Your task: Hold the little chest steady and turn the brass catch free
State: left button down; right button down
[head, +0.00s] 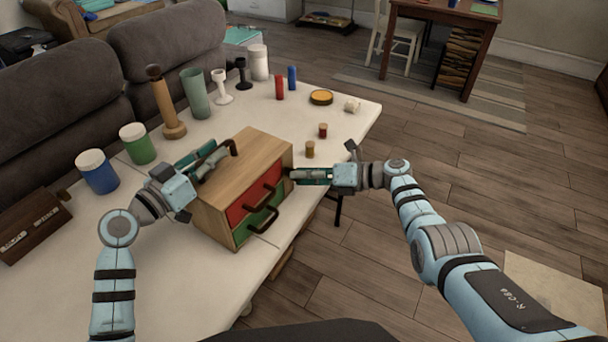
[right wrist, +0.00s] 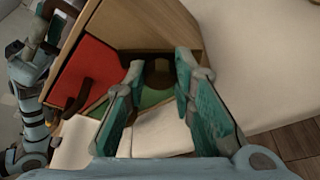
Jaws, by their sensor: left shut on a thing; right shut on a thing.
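The little chest (head: 243,158) is a light wooden box on the white table, with a red drawer front above a green one, each with a dark handle. My right gripper (head: 293,176) is shut at the chest's right front edge. In the right wrist view the chest (right wrist: 150,25) lies ahead, and a brown rounded piece, apparently the brass catch (right wrist: 158,72), sits between the fingertips. The catch is hidden in the head view.
Several jars, cups and candle holders stand along the table's (head: 150,265) back, including a green jar (head: 138,145) and a wooden post (head: 165,105). A dark wooden box (head: 33,225) lies at left. The table's front left is clear.

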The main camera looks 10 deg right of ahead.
dwell(0.3)
jog(key=c, duration=1.3)
grip_release()
jog(key=shift+c, duration=0.2)
jog(key=v, duration=1.2)
jog(key=shift+s, duration=0.1)
